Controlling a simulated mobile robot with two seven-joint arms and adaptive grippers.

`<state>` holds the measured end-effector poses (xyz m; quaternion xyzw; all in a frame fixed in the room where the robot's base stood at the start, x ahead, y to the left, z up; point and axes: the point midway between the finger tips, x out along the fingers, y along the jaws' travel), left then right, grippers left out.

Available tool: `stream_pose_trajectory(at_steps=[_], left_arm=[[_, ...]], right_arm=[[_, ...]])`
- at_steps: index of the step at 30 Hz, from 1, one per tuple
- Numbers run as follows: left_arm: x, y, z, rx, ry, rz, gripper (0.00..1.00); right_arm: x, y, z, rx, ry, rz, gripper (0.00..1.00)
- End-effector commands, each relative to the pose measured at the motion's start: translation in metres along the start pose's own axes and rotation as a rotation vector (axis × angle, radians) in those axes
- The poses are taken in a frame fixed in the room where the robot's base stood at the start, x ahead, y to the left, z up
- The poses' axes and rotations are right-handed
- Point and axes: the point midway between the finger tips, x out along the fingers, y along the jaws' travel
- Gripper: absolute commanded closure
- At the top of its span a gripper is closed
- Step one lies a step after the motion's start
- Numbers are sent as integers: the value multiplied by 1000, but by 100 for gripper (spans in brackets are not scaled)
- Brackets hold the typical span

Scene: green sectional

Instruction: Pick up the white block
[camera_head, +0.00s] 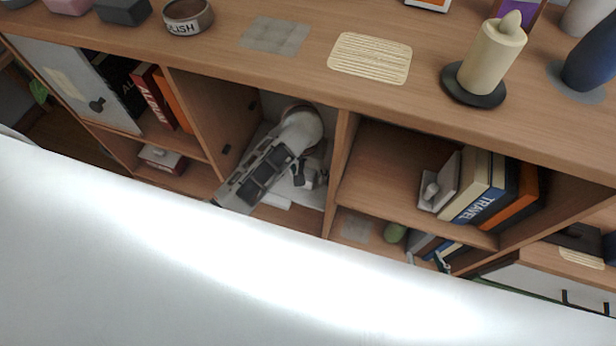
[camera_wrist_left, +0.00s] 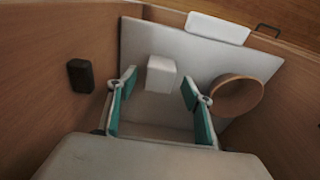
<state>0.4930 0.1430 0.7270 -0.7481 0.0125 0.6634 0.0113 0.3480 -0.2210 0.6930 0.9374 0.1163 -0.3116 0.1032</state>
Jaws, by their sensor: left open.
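The white block (camera_wrist_left: 161,74) stands in the left wrist view in front of a pale panel, near the middle of the picture. My left gripper (camera_wrist_left: 159,84) is open, with one teal-padded finger on each side of the block. A gap shows between each finger and the block, and I cannot tell how far the block lies beyond the fingertips. In the head view my left arm reaches into the middle compartment of the wooden cabinet, with the left gripper (camera_head: 309,177) low at its right side. I cannot make out the block there. My right gripper is not in view.
A round brown wooden piece (camera_wrist_left: 237,96) is close to the right finger. A small dark box (camera_wrist_left: 80,75) is by the left wall. Wooden walls (camera_head: 341,160) bound the compartment.

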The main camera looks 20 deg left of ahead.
Motion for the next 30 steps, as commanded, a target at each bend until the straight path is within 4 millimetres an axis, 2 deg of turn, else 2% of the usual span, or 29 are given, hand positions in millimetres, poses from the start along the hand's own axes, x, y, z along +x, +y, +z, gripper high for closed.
stream_pose_trajectory(at_steps=[3,6,14,15,19,20,30], left_arm=[[17,0,0,2,-1,-4,49],[26,0,0,1,1,-2,49],[30,1,0,0,1,0,49],[30,1,0,0,1,0,52],[30,1,0,1,1,0,86],[29,1,0,1,1,0,91],[27,2,0,1,1,1,91]], right_arm=[[0,0,0,0,1,0,60],[0,1,-1,-1,2,0,60],[1,4,-3,-9,5,3,60],[1,5,-3,-10,6,4,60],[1,7,-3,-11,6,6,60],[1,7,-3,-11,6,6,60],[1,6,-3,-8,6,6,60]])
